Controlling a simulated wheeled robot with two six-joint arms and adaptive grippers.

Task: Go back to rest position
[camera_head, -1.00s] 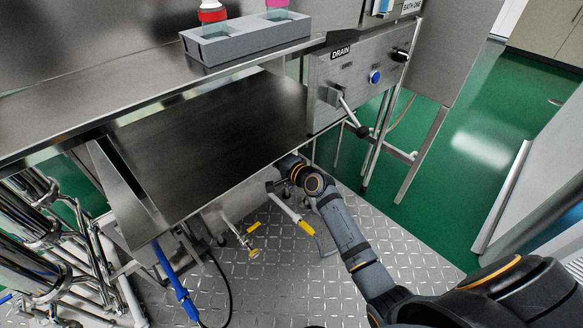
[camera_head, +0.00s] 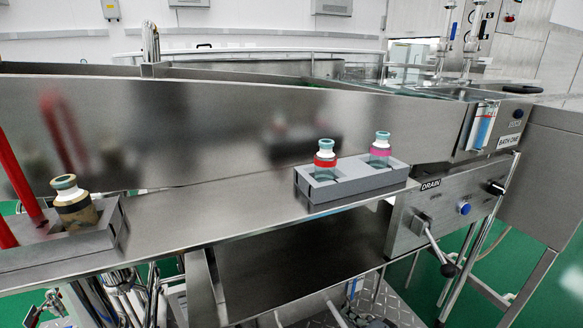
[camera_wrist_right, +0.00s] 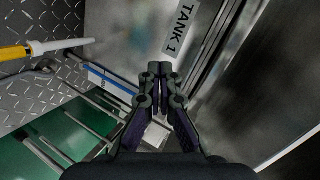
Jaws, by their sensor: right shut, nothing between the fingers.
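My right gripper (camera_wrist_right: 154,72) shows in the right wrist view. Its dark fingers meet at the tips, with nothing between them. Beyond the fingertips are a metal panel with a TANK 1 label (camera_wrist_right: 183,30) and a metal frame with a blue strip (camera_wrist_right: 110,81). I cannot tell whether the fingers touch any of this. My left gripper is in neither view.
A steel shelf (camera_head: 215,213) carries a grey holder (camera_head: 365,183) with two vials and another holder (camera_head: 60,250) with a dark vial and red rods. A drain panel (camera_head: 425,205) with a lever (camera_head: 437,247) stands right. A yellow-handled tool (camera_wrist_right: 30,50) lies left in the wrist view.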

